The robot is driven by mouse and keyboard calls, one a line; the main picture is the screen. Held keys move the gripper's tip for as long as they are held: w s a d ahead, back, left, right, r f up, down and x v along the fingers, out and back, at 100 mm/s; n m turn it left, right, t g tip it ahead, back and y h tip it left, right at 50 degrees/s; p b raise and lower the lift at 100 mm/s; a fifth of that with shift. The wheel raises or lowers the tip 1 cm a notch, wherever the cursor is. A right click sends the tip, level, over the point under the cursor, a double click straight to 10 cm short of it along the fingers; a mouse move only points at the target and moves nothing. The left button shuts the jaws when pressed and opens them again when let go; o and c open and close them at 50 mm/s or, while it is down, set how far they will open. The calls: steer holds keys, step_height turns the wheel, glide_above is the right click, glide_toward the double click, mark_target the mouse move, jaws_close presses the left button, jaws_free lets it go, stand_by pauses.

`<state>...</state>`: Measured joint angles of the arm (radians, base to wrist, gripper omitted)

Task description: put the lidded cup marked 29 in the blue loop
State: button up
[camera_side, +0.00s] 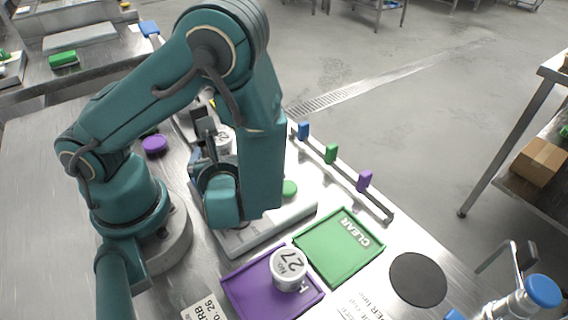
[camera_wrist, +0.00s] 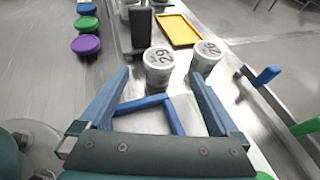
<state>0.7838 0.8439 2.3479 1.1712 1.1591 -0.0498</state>
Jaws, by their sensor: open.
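In the wrist view a white lidded cup marked 29 (camera_wrist: 158,70) stands upright just ahead of my open gripper (camera_wrist: 160,77), roughly in line with the gap between the fingertips. A second white lidded cup (camera_wrist: 205,57) stands to its right, near the right fingertip; its number looks like 29 or 25 and I cannot tell. A blue angled bar, seemingly part of the blue loop (camera_wrist: 143,103), shows between my fingers, nearer than the cups and empty where visible. In the side view my arm hides most of my gripper, and one cup (camera_side: 224,142) shows partly behind it.
A cup marked 27 (camera_side: 289,268) stands on the purple tray (camera_side: 243,291). A green tray (camera_side: 340,262) marked CLEAR is beside it. A rail with blue, green and purple tabs (camera_side: 364,181) runs along the edge. A dark post (camera_wrist: 140,28) and yellow tray (camera_wrist: 179,30) lie beyond the cups.

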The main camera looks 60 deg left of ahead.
mark_target(220, 144)
steer(key=shift+x, duration=2.65)
jaws_close()
steer(key=shift+r, duration=0.1)
